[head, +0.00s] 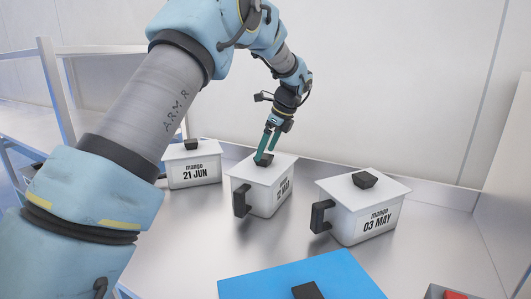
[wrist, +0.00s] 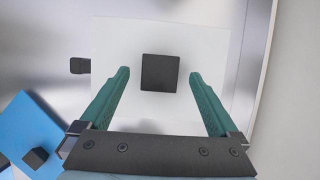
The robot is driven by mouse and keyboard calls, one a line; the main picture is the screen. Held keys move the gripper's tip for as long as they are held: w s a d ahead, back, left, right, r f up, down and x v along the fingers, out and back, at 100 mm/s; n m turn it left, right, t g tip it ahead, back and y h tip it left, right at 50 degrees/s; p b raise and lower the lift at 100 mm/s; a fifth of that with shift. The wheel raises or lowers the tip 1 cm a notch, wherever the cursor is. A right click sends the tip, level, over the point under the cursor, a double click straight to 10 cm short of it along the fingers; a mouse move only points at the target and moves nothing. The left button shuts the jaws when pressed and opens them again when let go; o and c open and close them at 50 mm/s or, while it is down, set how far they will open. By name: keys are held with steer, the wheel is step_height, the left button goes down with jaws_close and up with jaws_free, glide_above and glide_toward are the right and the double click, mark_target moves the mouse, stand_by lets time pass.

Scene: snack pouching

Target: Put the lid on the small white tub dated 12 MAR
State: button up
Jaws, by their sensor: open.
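The white tub dated 12 MAR (head: 268,205) stands upright in the middle of the metal counter, with a black handle at its left. A flat white lid (head: 283,171) with a square black knob lies on its top and looks level. In the wrist view the lid (wrist: 200,40) fills the middle, with the knob (wrist: 160,72) near its centre. My gripper (head: 264,156) is open over this lid. In the wrist view its green fingertips (wrist: 159,77) stand on either side of the knob, with a gap on both sides.
A lidded tub dated 21 JUN (head: 194,174) stands to the left, and another dated 03 MAY (head: 366,223) to the right. A blue board (head: 253,284) with a black block on it lies in front. A container with something red (head: 455,295) is at the front right. A wall is behind.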

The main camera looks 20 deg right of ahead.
steer(key=b+v, duration=0.1)
steer(key=v, duration=0.8)
steer(key=shift+r, duration=0.3)
steer(key=a+f+n+g+h, duration=0.1)
steer(key=a+f+n, duration=0.25)
steer(key=a, duration=0.45)
steer(key=a+f+n, duration=0.2)
steer(key=a+n, duration=0.3)
steer(key=a, duration=0.2)
steer(key=a+f+n+g+h, duration=0.15)
steer(key=a+n, duration=0.25)
steer(key=a, duration=0.4)
steer(key=s+a+f+n, duration=0.4)
steer(key=s+a+n, duration=0.3)
steer(key=a, duration=0.2)
steer(key=s+a+f+n, duration=0.4)
steer(key=s+a+n, duration=0.3)
steer(key=s+a, duration=0.1)
steer(key=shift+s+a+f+n, duration=0.25)
steer(key=shift+a+f+n, duration=0.15)
steer(key=shift+a, duration=0.2)
